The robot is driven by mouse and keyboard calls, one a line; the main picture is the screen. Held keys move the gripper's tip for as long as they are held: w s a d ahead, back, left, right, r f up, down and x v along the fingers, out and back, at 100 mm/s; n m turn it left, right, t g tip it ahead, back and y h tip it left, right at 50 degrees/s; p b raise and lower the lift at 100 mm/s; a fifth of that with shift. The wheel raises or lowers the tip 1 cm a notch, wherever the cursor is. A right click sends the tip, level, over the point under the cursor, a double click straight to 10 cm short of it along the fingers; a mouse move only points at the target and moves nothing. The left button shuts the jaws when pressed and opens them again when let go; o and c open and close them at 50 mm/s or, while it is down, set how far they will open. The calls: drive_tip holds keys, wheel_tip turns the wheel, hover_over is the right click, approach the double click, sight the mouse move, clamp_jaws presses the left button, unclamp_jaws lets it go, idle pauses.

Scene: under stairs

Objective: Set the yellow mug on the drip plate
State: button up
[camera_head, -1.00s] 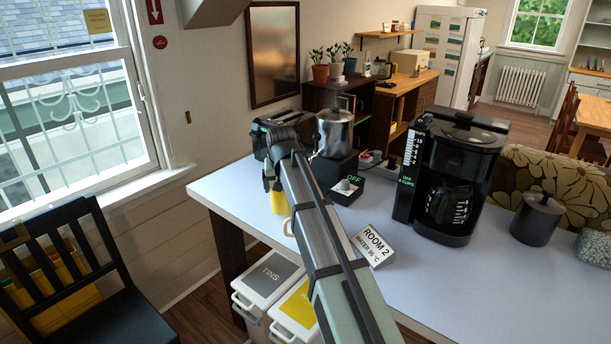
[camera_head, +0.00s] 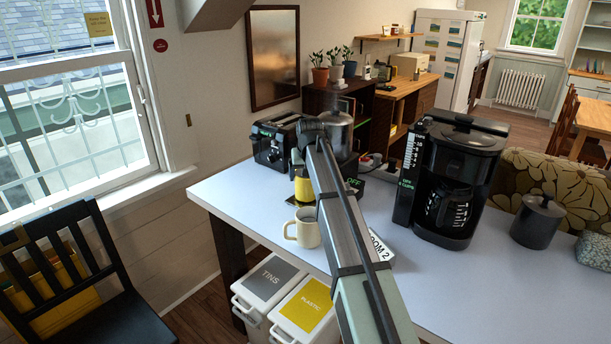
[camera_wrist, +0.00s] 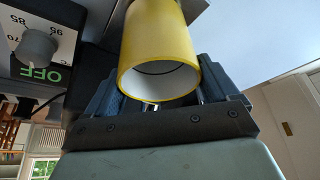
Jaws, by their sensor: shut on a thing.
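The yellow mug (camera_head: 304,189) is held by my gripper (camera_head: 299,163) over the left part of the table, behind a cream mug. In the wrist view the yellow mug (camera_wrist: 160,45) shows its white inside, between the dark jaws (camera_wrist: 165,98), which are shut on it. I cannot see anything inside it. A flat grey corner (camera_wrist: 194,9) shows beyond the mug's far end and may be the drip plate; the mug hides most of it. I cannot tell whether the mug touches it.
The cream mug (camera_head: 306,229) stands close in front. A black toaster (camera_head: 270,146) is behind left and a metal kettle (camera_head: 338,132) behind right. A dial with a lit OFF sign (camera_wrist: 38,48) is beside the jaws. A coffee maker (camera_head: 455,180) stands right. The table's left end is bare.

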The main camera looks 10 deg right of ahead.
drive_tip(key=shift+s+a+f, duration=0.1)
drive_tip(key=shift+f, duration=0.1)
drive_tip(key=o, duration=1.4)
drive_tip(key=shift+f, duration=0.1)
drive_tip(key=v, duration=1.2)
drive_tip(key=shift+d, duration=0.2)
